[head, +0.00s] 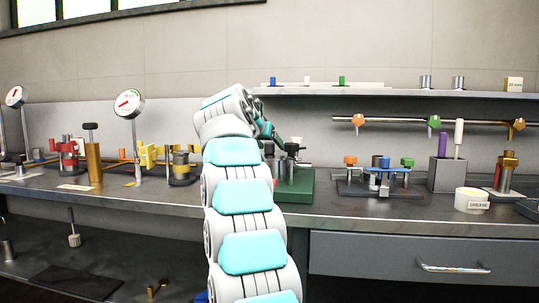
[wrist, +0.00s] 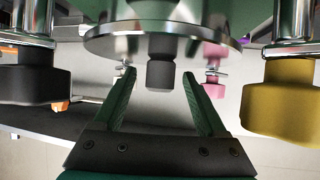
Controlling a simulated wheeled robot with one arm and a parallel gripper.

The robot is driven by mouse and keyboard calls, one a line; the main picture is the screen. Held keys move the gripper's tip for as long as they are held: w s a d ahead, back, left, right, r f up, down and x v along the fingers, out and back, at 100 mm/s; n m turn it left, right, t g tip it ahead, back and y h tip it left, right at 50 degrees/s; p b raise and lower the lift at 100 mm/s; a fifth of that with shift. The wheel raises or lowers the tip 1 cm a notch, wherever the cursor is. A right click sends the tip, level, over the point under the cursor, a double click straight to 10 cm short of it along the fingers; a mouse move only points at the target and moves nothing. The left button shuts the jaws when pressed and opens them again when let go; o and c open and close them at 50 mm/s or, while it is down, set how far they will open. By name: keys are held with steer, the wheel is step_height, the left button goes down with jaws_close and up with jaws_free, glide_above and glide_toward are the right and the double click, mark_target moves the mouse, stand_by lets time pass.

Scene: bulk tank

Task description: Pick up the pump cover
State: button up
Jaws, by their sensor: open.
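A round silver disc (wrist: 160,32) with a dark knob (wrist: 160,68), which looks like the pump cover, is at the top middle of the wrist view, which seems to be upside down. My gripper (wrist: 158,75) is open, with one green finger on each side of the knob. I see gaps between the fingers and the knob, and no contact. In the head view the green pump block (head: 295,187) stands on the bench, partly behind my arm. My arm hides the cover and most of my gripper there.
Around the cover in the wrist view are a yellow knob (wrist: 278,100), a black knob (wrist: 35,85) and a pink knob (wrist: 213,88) on metal posts. In the head view a valve rack (head: 380,190) stands right of the block, and a shelf (head: 420,93) runs above.

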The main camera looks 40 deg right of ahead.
steer(key=shift+c, duration=0.2)
jaws_close()
stand_by(0.3)
stand_by(0.3)
